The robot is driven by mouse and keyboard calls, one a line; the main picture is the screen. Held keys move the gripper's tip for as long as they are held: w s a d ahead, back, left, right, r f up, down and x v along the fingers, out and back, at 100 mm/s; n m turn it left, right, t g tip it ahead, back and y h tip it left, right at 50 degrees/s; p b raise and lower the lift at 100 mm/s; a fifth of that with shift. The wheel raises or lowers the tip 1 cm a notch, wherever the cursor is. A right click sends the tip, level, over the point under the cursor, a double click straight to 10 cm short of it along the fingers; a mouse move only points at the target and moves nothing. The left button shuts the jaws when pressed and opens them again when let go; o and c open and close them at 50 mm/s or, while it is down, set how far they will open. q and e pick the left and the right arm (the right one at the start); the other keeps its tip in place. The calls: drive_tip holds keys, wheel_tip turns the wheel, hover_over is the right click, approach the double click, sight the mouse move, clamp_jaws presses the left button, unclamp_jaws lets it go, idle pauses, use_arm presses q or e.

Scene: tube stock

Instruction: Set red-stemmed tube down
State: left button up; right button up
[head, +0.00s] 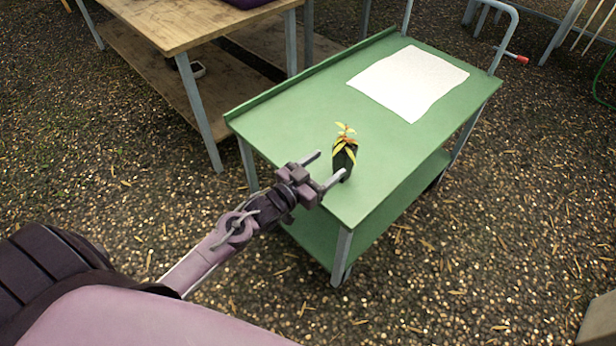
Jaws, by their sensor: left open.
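The tube (343,166) is a small dark pot with a plant of yellow-green leaves and reddish-orange parts (345,137) at its top. It stands upright on the green top of a cart (290,135), near the cart's close end. My left gripper (326,169) is open, its two fingers spread, just to the left of and in front of the tube. One fingertip overlaps the tube's lower edge in the picture; I cannot tell whether it touches. My right gripper is not in view.
A white sheet (408,82) lies on the far part of the cart top. The cart has a raised left rim, a lower shelf (385,222) and a handle (512,40) at the far end. A wooden table (195,22) stands at the upper left. The gravelly ground around is open.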

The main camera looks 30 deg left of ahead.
use_arm(q)
drive_tip(key=v, duration=0.6)
drive_tip(key=shift+s, duration=0.25)
drive_tip(key=shift+a, duration=0.1)
drive_tip(key=s+a+f+n+g+y, duration=0.15)
drive_tip(key=s+f, duration=0.25)
drive_tip(key=f, duration=0.6)
drive_tip(key=s+a+f+g+y, duration=0.1)
drive_tip(key=s+f+g+y, duration=0.2)
drive_tip(key=f, duration=0.8)
drive_tip(key=s+a+f+n+g, duration=0.1)
drive_tip(key=s+f+g, duration=0.25)
drive_tip(key=f, duration=0.65)
drive_tip(key=s+d+f+g, duration=0.1)
drive_tip(key=s+f+g, duration=0.1)
drive_tip(key=s+f, duration=0.3)
drive_tip(key=s+d+f+g+y, duration=0.1)
drive_tip(key=s+f+g, duration=0.2)
drive_tip(key=s, duration=1)
drive_tip(key=s+d+f+g, duration=0.1)
drive_tip(key=s+f+g, duration=0.2)
drive_tip(key=s+f, duration=0.5)
drive_tip(key=shift+s+d+f+m+y, duration=0.2)
drive_tip(key=shift+s+f+m+y, duration=0.2)
drive_tip(key=shift+s, duration=0.6)
